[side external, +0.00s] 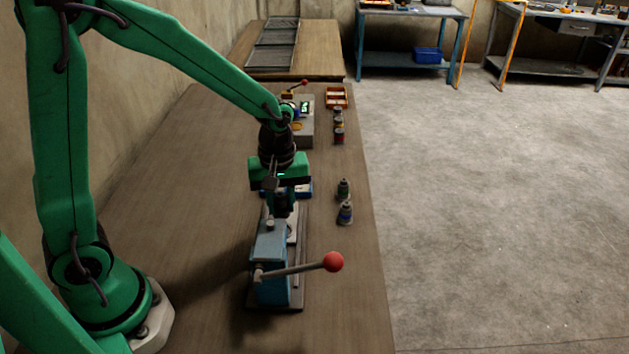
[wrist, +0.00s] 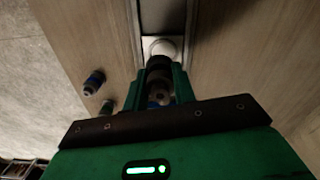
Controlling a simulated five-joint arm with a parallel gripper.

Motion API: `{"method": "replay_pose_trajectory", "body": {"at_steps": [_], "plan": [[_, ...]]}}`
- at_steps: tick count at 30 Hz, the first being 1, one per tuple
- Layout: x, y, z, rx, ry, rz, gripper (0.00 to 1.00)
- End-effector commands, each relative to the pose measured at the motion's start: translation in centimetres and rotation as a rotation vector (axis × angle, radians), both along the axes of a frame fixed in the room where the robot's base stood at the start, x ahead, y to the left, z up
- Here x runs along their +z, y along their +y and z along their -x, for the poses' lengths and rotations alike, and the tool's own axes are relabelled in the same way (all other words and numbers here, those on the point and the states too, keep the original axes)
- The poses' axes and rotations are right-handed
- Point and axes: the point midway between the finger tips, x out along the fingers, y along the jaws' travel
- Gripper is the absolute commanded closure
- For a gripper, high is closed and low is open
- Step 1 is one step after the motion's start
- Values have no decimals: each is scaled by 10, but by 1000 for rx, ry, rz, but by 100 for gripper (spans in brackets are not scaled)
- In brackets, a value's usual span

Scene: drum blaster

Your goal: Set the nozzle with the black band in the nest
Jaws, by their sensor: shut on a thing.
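My gripper (side external: 281,203) is over the blue lever fixture (side external: 270,248), pointing down. In the wrist view, my gripper (wrist: 158,84) is shut on a dark grey nozzle (wrist: 157,78). The nozzle looks black around its middle; I cannot make out a separate band clearly. A pale round seat (wrist: 163,46), which looks like the nest, lies just beyond the nozzle on the fixture's light strip. The nozzle appears above or in front of it; contact cannot be told. In the side view the fingers and fixture mostly hide the nozzle and the seat.
A lever with a red ball (side external: 333,262) sticks out right from the fixture. More nozzles (side external: 338,128), an orange tray (side external: 337,97) and a grey box (side external: 304,132) stand farther back. The bench's left is clear.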

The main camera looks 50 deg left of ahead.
Motion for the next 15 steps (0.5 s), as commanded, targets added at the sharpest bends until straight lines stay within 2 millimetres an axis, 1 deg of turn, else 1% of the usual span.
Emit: {"method": "replay_pose_trajectory", "body": {"at_steps": [4, 15], "plan": [[0, 6, 1, 19, -2, 0, 100], [-5, 6, 2, 18, -1, 1, 100]]}}
